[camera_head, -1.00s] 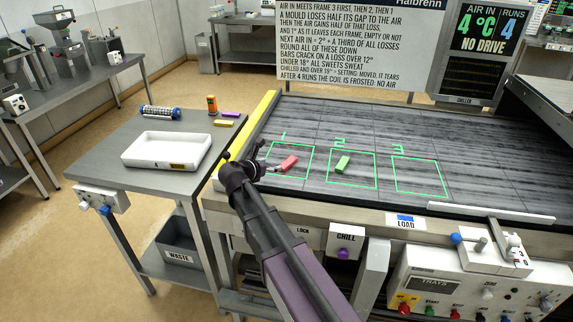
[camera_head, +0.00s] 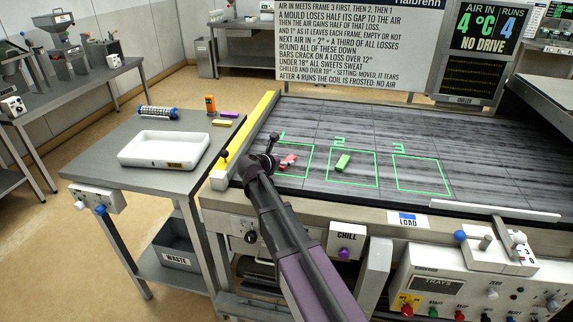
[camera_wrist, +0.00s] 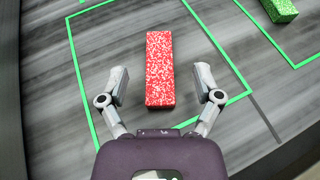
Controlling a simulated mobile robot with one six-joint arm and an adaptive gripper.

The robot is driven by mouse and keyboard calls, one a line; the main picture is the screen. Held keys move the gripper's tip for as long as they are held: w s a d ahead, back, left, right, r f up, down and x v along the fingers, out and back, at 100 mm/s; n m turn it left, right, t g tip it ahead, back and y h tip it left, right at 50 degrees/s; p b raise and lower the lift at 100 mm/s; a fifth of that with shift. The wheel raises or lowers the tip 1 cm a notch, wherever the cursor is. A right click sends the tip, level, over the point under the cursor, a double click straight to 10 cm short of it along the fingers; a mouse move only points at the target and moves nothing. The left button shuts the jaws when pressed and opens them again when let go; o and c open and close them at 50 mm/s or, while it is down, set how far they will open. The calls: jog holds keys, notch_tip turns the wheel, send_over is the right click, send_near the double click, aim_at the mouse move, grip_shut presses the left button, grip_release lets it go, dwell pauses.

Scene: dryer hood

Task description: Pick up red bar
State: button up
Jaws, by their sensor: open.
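The red bar (camera_wrist: 160,70), speckled with white, lies on the grey belt inside the green frame marked 1. In the wrist view it sits between and just ahead of the two fingers of my gripper (camera_wrist: 161,84), which are spread apart with a gap on each side of the bar. In the head view the red bar (camera_head: 288,161) shows partly behind my gripper (camera_head: 277,158). My gripper is open and empty; how high it is above the belt is hard to tell.
A green bar (camera_head: 343,162) lies in frame 2, to the right; frame 3 (camera_head: 423,174) is empty. A yellow rail (camera_head: 245,127) edges the belt on the left. A white tray (camera_head: 163,163) stands on the side table. A raised bar (camera_head: 495,211) lies at the front right.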

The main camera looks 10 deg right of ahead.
aim_at(291, 157)
jog(key=shift+b+x, duration=0.9)
jog(key=shift+x, duration=1.7)
jog(key=shift+r, duration=0.15)
grip_shut()
